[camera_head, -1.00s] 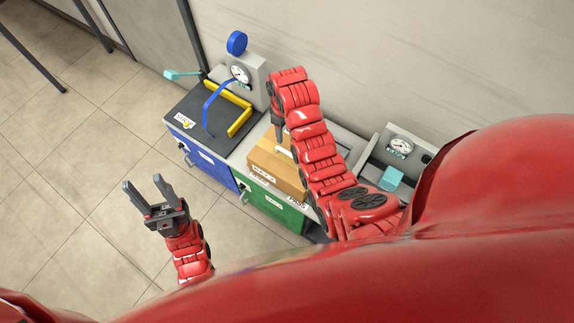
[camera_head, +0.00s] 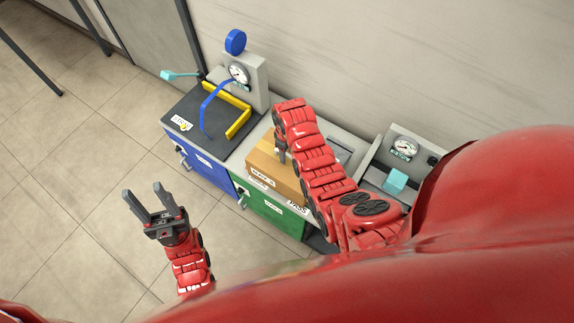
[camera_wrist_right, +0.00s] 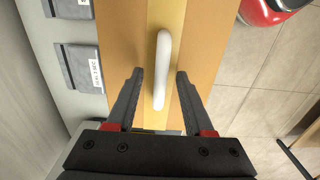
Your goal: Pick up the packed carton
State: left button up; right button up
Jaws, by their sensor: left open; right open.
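The packed carton (camera_head: 264,169) is a brown box with a printed label on its front, standing on the counter over the green cabinet. In the right wrist view, the carton top (camera_wrist_right: 207,35) carries a lighter tape strip and a white handle (camera_wrist_right: 162,60). My right gripper (camera_wrist_right: 160,73) is open, with one finger on each side of the handle's near part. In the head view the right gripper (camera_head: 281,150) is over the carton, and its arm hides the handle and part of the box. My left gripper (camera_head: 143,190) is open and empty over the floor at the left.
A black-topped station (camera_head: 207,125) with a yellow bracket, blue strap and gauge stands left of the carton. Another gauge unit (camera_head: 404,147) and a cyan block (camera_head: 395,181) are at the right. Grey labelled plates (camera_wrist_right: 80,68) lie beside the carton. The wall is close behind.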

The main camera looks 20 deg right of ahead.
jog(key=shift+f, duration=0.75)
jog(key=shift+c, duration=0.3)
grip_shut()
dwell(0.7)
